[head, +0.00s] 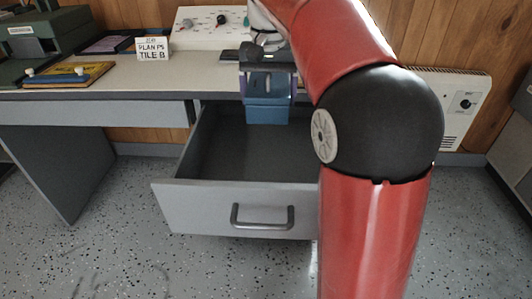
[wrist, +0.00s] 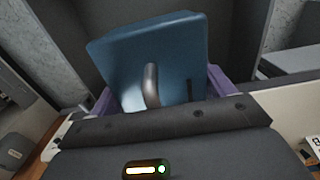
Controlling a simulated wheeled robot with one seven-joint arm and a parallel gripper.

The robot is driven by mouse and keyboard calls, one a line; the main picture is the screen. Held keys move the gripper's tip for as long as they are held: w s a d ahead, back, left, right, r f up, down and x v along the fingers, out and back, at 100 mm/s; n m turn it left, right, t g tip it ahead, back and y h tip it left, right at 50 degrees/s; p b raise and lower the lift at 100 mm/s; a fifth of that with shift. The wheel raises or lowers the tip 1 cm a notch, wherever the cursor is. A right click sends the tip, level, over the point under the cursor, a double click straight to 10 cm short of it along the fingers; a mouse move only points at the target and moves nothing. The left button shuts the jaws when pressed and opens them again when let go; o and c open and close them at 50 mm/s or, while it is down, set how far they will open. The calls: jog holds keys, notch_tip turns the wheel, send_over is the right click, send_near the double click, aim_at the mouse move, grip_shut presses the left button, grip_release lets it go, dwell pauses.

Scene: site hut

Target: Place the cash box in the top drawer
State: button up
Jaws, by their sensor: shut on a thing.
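The blue cash box (head: 268,108) hangs from my gripper (head: 268,70) above the back part of the open drawer. In the wrist view the cash box (wrist: 155,58) shows its curved metal handle, with the purple fingers of my gripper (wrist: 158,92) on either side of it. My gripper is shut on the cash box. The drawer (head: 235,208) is pulled out from under the desk and its inside looks empty. My arm hides the drawer's right side. I cannot tell if the box's bottom touches the drawer floor.
The desk top (head: 130,78) holds a card sign (head: 152,49), a yellow-topped board (head: 70,75), a dark tray (head: 108,44) and a white panel with knobs (head: 210,28). A white heater (head: 465,104) is on the wall at right. The speckled floor in front is clear.

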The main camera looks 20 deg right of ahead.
notch_tip(320, 180, down, 16)
jog(key=b, duration=0.3)
jog(key=shift+f, duration=0.25)
jog(key=shift+f, duration=0.1)
jog(key=o, duration=1.3)
notch_tip(320, 180, up, 12)
jog(key=shift+r+p, duration=0.1)
jog(key=shift+p, duration=1.1)
